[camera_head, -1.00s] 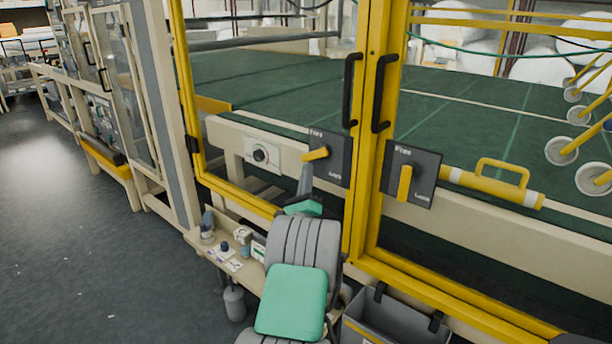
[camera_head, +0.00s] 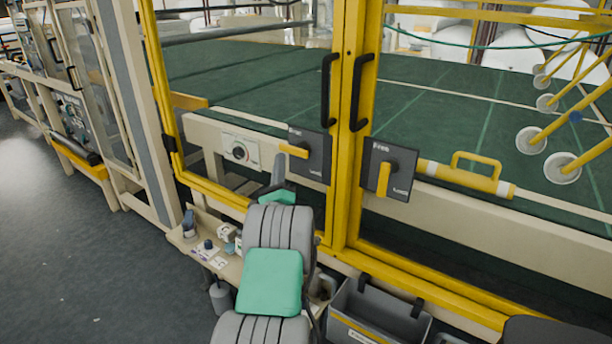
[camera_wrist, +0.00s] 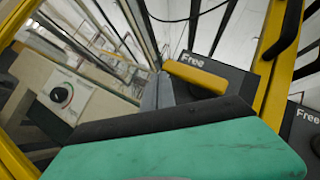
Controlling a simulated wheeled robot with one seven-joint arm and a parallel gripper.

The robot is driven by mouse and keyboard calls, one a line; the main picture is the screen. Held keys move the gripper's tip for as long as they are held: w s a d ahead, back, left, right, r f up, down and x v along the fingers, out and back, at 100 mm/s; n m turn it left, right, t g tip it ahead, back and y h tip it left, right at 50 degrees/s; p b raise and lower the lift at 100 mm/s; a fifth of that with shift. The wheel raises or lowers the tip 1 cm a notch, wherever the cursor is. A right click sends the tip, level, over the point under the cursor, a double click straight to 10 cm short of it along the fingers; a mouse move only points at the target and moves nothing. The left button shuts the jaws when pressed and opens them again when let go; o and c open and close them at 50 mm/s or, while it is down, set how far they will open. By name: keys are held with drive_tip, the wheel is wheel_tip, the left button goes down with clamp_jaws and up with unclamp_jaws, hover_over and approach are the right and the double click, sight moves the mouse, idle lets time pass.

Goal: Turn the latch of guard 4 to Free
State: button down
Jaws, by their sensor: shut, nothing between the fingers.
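Two dark latch plates sit on neighbouring yellow-framed guard doors; no guard number is readable. The left latch (camera_head: 295,150) has its yellow handle pointing left, roughly level, at the plate's upper left; "Free" is at the top and a Lock label at the lower right. It also shows in the wrist view (camera_wrist: 193,76). The right latch's yellow handle (camera_head: 384,180) points straight down. My gripper (camera_head: 279,163) is shut and empty, just below the left handle's outer end. In the wrist view the fingertips (camera_wrist: 158,88) are beside that handle; whether they touch is unclear.
A white dial box (camera_head: 240,151) is left of the left latch. Black door handles (camera_head: 328,90) stand above the latches. A shelf with small items (camera_head: 205,247) and a grey bin (camera_head: 378,312) lie low in front. A yellow bar (camera_head: 465,178) is at right.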

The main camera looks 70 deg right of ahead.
idle(0.3)
drive_tip(key=w+a+f+b, duration=0.1)
drive_tip(key=a+f+b, duration=0.6)
drive_tip(key=f+b, duration=0.2)
wheel_tip(320, 180, down, 2)
drive_tip(key=shift+w+f+b, duration=0.1)
drive_tip(key=shift+w+b, duration=0.2)
